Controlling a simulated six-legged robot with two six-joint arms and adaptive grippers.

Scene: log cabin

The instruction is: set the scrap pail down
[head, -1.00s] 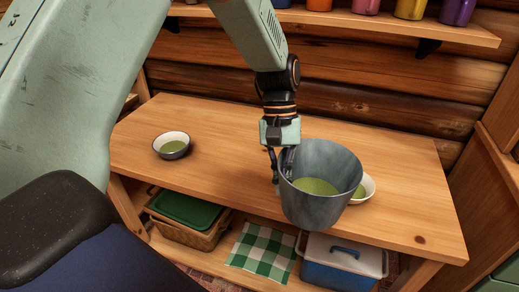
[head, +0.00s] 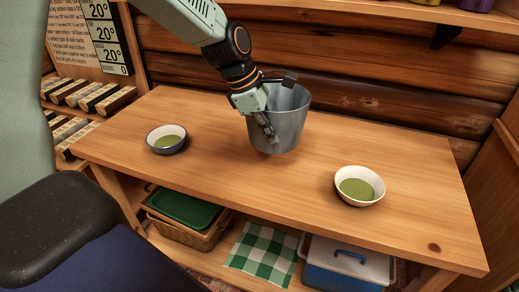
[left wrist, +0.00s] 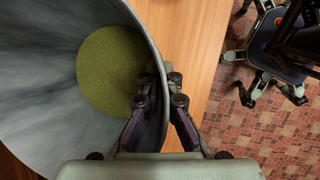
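The scrap pail (head: 290,118) is a grey metal bucket, near the middle back of the wooden table (head: 230,185). My left gripper (head: 270,132) is at its left front side. In the left wrist view the gripper (left wrist: 162,100) has one finger inside the pail (left wrist: 60,55) and one outside, closed on its wall. Green contents (left wrist: 112,70) show in the pail's bottom. The pail looks nearly upright; whether its base touches the table is hard to tell. My right gripper is in neither view.
A dark-rimmed bowl of green stuff (head: 166,139) stands left on the table, and a white bowl of green stuff (head: 359,186) stands right. Below are a basket with a green lid (head: 185,208), a checked cloth (head: 264,253) and a blue cooler (head: 342,265). The table's middle front is clear.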

